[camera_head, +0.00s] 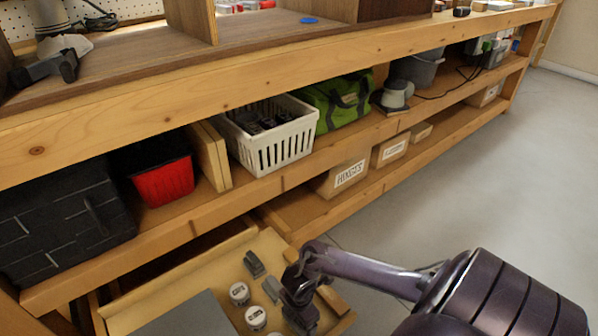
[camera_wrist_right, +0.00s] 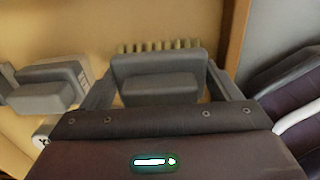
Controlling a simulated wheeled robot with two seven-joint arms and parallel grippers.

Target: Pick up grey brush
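The grey brush (camera_wrist_right: 160,67) fills the space between the fingers of my right gripper (camera_wrist_right: 162,82) in the right wrist view. It has a stepped grey body, with a row of pale bristles (camera_wrist_right: 160,46) showing beyond it. The fingers lie close along both its sides; I cannot tell whether they press on it. In the head view my right gripper (camera_head: 300,288) is low over the right part of the open drawer (camera_head: 150,297) and hides most of what is under it. My left gripper is not in view.
Beside the gripper in the drawer are grey blocks (camera_head: 254,264) (camera_head: 271,288) and round labelled cans (camera_head: 239,293) (camera_head: 255,317). The shelves behind hold a white basket (camera_head: 272,141), a green bag (camera_head: 340,100) and boxes (camera_head: 343,177). The floor at right is clear.

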